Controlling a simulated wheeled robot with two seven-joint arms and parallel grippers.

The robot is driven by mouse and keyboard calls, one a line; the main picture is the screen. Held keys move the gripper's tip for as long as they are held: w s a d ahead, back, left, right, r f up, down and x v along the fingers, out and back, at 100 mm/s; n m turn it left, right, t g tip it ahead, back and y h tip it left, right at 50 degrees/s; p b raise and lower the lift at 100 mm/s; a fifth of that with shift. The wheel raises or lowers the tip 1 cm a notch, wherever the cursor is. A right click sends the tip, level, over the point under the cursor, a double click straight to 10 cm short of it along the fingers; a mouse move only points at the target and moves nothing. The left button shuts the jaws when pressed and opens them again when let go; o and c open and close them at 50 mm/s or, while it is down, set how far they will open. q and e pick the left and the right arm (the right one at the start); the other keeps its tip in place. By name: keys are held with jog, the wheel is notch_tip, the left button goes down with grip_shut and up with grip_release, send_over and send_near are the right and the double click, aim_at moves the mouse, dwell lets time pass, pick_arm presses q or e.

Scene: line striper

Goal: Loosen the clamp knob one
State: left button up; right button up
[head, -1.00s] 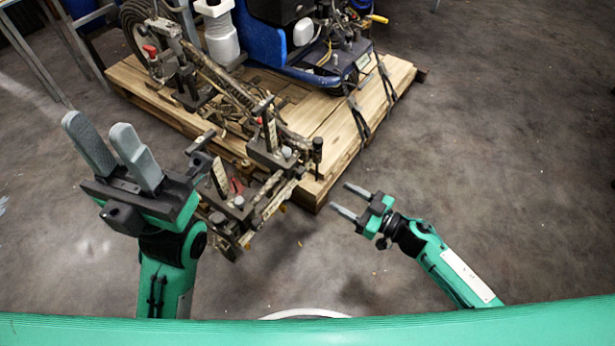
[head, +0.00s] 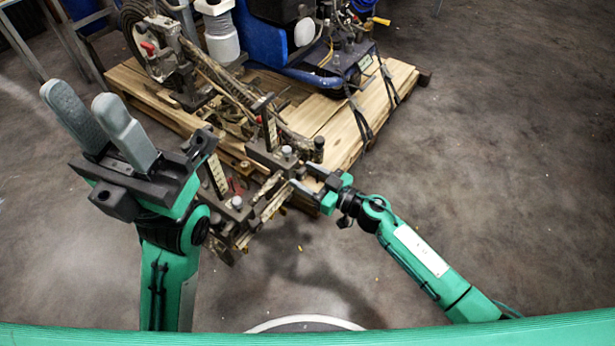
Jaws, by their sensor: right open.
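The line striper's dirty metal arm carries clamp brackets at its near end. One small grey knob (head: 287,151) sits on the farther bracket, and another grey knob (head: 237,202) sits on the nearer one. I cannot tell which is clamp knob one. A black knob (head: 318,143) stands at the end of the bracket. My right gripper (head: 300,174) is open, its fingertips at the right side of the bracket, just below and right of the farther grey knob. Whether they touch anything is unclear. My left gripper (head: 78,97) is open and empty, raised at the left.
The blue machine (head: 345,72) stands on a wooden pallet (head: 325,115), with black straps (head: 360,125) on its right side. A red-knobbed clamp (head: 148,47) is farther back. The concrete floor at the right is clear.

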jog(key=c, duration=0.9)
jog(key=shift+c, duration=0.2)
